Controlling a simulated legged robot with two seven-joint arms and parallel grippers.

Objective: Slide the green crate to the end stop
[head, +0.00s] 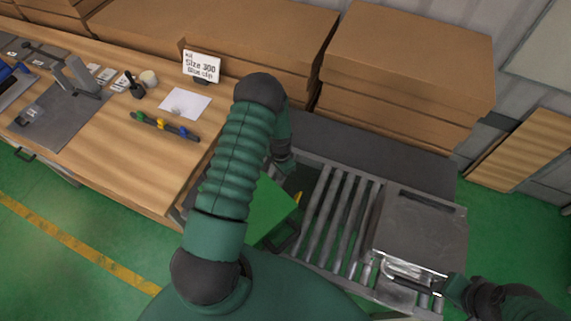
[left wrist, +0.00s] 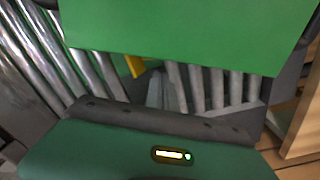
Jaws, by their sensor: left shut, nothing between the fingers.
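The green crate (head: 270,212) is at the left end of the roller conveyor (head: 335,215), partly hidden behind my left arm. In the left wrist view a flat green face of the crate (left wrist: 190,25) fills the top, above the rollers. My left gripper (head: 284,162) is shut and empty beside the crate; its fingertips are mostly hidden, and I cannot tell whether it touches the crate. I cannot make out the end stop for certain.
A small yellow piece (head: 298,197) shows beside the crate. A wooden bench (head: 160,165) with tools and a sign (head: 202,66) stands at the left. Cardboard boxes (head: 405,60) line the back. Bare rollers lie between crate and metal box.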

